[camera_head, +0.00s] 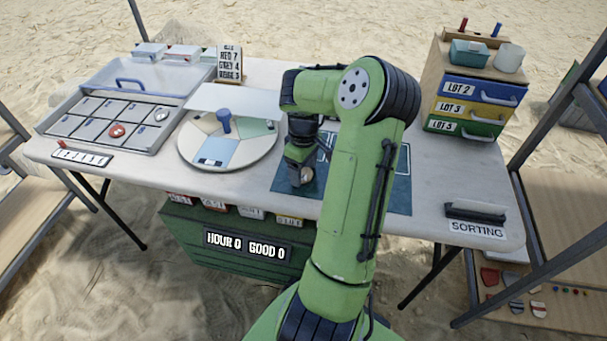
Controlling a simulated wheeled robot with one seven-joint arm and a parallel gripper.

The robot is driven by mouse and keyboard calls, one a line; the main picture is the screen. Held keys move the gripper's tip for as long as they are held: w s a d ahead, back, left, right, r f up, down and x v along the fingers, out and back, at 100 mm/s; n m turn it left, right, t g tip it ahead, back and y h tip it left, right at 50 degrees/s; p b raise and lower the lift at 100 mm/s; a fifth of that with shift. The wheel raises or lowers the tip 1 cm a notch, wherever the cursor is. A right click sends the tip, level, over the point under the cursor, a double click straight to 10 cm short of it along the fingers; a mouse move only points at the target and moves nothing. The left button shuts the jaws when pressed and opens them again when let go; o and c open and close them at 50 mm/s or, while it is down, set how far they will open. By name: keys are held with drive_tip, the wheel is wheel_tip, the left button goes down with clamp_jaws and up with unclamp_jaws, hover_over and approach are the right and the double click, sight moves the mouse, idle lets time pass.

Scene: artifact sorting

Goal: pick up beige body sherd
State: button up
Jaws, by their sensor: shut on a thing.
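My gripper (302,180) points down at the front left part of the dark blue mat (397,188). It is shut on a small beige piece, the beige body sherd (307,175), which shows at the fingertips. Most of the sherd is hidden by the gripper. I cannot tell whether it still touches the mat. My green arm covers the middle of the mat.
A round turntable (262,158) with a blue knob stands left of the gripper. A compartment tray (95,135) holds a red and a grey piece. A drawer cabinet (440,85) stands at the back right. A dark stamp-like block (476,211) lies at the front right.

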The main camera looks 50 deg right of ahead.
sight(303, 175)
wheel_tip(303, 175, up, 10)
drive_tip(key=p, duration=0.4)
drive_tip(key=shift+w, duration=0.1)
